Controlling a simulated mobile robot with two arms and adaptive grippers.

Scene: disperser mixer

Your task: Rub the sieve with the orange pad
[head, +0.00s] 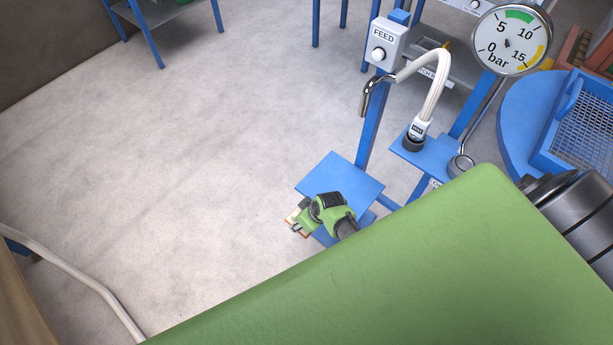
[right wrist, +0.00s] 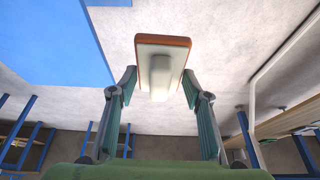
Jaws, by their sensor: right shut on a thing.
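The sieve (head: 585,128), a grey mesh in a blue frame with a blue handle, is at the right edge of the head view, cut off there. The orange pad (right wrist: 162,41) has an orange rim and a pale block-shaped grip. In the right wrist view my right gripper (right wrist: 160,82) is shut on this grip, with a finger on each side. In the head view my right gripper (head: 298,214) and the pad's edge (head: 291,222) are over the left side of a low blue plate, well left of the sieve. My left gripper is not in view.
The sieve rests on a round blue table (head: 515,118). Between it and the pad stand a blue post with a FEED box (head: 386,43), a curved white hose (head: 437,85) and a pressure gauge (head: 511,40). The blue plate (head: 347,172) is low.

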